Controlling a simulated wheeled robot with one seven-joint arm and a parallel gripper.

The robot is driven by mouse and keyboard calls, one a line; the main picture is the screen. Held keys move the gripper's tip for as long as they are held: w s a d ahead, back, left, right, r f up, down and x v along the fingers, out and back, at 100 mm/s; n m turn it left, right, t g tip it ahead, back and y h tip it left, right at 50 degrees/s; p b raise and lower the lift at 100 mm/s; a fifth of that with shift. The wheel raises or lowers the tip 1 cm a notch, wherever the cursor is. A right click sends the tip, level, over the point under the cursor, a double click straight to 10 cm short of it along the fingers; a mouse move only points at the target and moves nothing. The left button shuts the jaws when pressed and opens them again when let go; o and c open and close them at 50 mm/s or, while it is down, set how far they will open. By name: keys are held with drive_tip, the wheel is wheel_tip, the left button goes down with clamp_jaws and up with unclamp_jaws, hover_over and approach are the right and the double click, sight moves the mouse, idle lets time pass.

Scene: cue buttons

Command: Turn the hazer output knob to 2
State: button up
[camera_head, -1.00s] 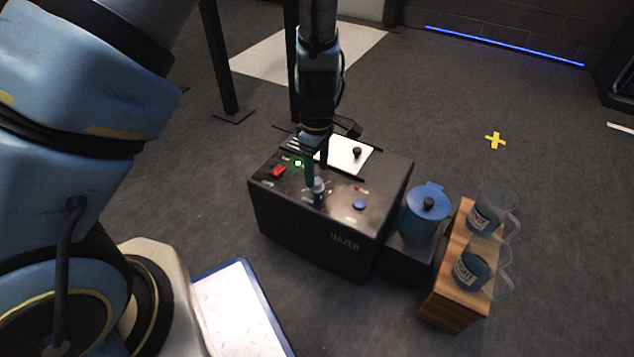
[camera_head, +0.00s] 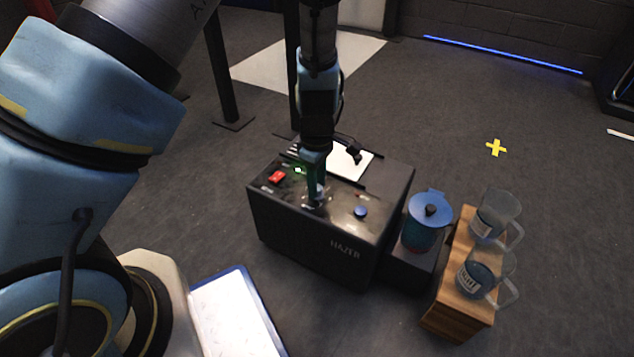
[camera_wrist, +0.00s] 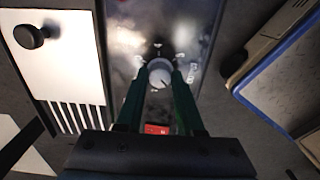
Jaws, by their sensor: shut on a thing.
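The hazer (camera_head: 335,242) is a black box on the floor with its name on the front. Its output knob is a pale round knob, clearest in the wrist view (camera_wrist: 159,74), with markings around it. My gripper (camera_head: 315,198) reaches down from above onto the hazer's top panel. In the wrist view my two green fingertips (camera_wrist: 160,82) stand on either side of the knob and are shut on it. In the head view the fingers mostly hide the knob. The knob's exact setting is too blurred to read.
A red switch (camera_head: 277,177) and a blue button (camera_head: 361,211) sit on the panel near the knob. A white plate (camera_head: 352,162) lies behind. A blue canister (camera_head: 424,222) and two clear jugs on a wooden block (camera_head: 455,318) stand to the right. Open floor lies beyond.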

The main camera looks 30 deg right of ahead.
clamp_jaws()
drive_tip(key=shift+r+m+p, duration=0.1)
drive_tip(key=shift+m+p, duration=0.2)
drive_tip(key=shift+p, duration=0.1)
drive_tip(key=m+p, duration=0.3)
drive_tip(key=shift+r+m+p, duration=0.1)
drive_tip(key=shift+m+p, duration=0.2)
drive_tip(key=m+p, duration=0.4)
drive_tip(key=m, duration=0.2)
drive_tip(key=shift+p, duration=0.4)
drive_tip(key=m+p, duration=0.3)
drive_tip(key=m, duration=0.2)
drive_tip(key=shift+m, duration=0.4)
drive_tip(key=m+p, duration=0.2)
drive_tip(key=m, duration=0.3)
drive_tip(key=shift+f, duration=0.2)
drive_tip(key=shift+m, duration=0.3)
drive_tip(key=o, duration=0.8)
unclamp_jaws()
